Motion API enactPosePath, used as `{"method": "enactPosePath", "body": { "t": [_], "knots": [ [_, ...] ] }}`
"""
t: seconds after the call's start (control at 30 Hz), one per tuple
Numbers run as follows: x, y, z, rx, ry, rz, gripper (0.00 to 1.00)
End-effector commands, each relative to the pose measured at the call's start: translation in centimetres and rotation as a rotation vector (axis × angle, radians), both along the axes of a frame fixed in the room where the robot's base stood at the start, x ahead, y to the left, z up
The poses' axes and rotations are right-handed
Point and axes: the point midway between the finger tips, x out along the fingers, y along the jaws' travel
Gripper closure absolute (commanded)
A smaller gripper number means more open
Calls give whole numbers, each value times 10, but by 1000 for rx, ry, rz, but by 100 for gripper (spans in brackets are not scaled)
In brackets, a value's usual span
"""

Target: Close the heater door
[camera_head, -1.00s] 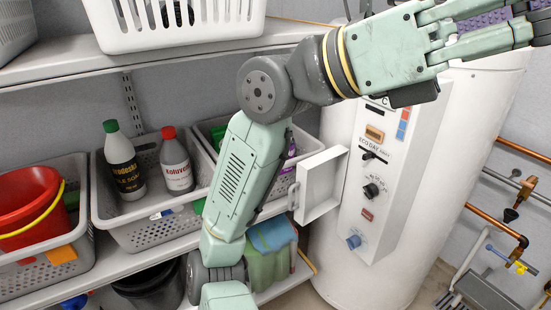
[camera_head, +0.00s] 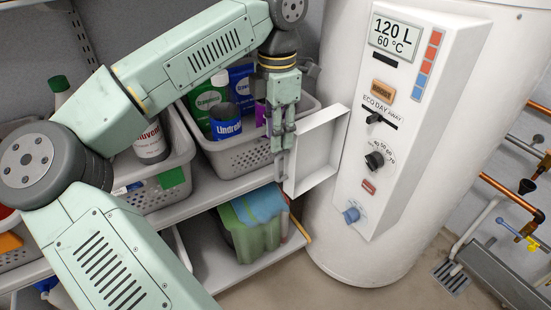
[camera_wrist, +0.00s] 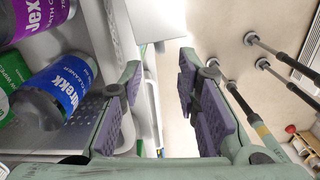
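The heater door (camera_head: 322,148) is a white shallow panel. It stands open, swung out to the left of the white heater's control box (camera_head: 392,130). My gripper (camera_head: 280,143) points down just to the left of the door's outer edge, and the door's handle is hard to make out behind it. In the wrist view my gripper (camera_wrist: 160,100) shows its two purple-padded fingers spread apart with nothing clearly held. A pale panel (camera_wrist: 158,20) shows past the fingertips; I cannot tell if it is the door. Contact with the door is unclear.
A shelf basket (camera_head: 245,157) with bottles stands close behind my gripper. Green and blue cloths (camera_head: 255,222) lie on the lower shelf. Copper pipes (camera_head: 510,195) run along the wall right of the heater (camera_head: 350,255). The floor before the heater is clear.

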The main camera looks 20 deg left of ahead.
Motion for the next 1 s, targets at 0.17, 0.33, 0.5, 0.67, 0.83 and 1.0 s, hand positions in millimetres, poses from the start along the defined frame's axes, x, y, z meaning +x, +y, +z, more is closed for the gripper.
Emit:
{"method": "enactPosePath", "body": {
  "t": [0.17,0.33,0.5,0.67,0.83,1.0],
  "knots": [
    [0,-1,-36,-4,1,-2,70],
    [0,-2,-64,-5,1,-2,70],
    [0,-2,-79,-4,-2,-2,70],
    [0,-2,-83,-4,-3,-2,70],
    [0,-2,-83,-4,-3,-2,70],
    [0,-2,-83,-4,-3,-2,81]
  ]
}}
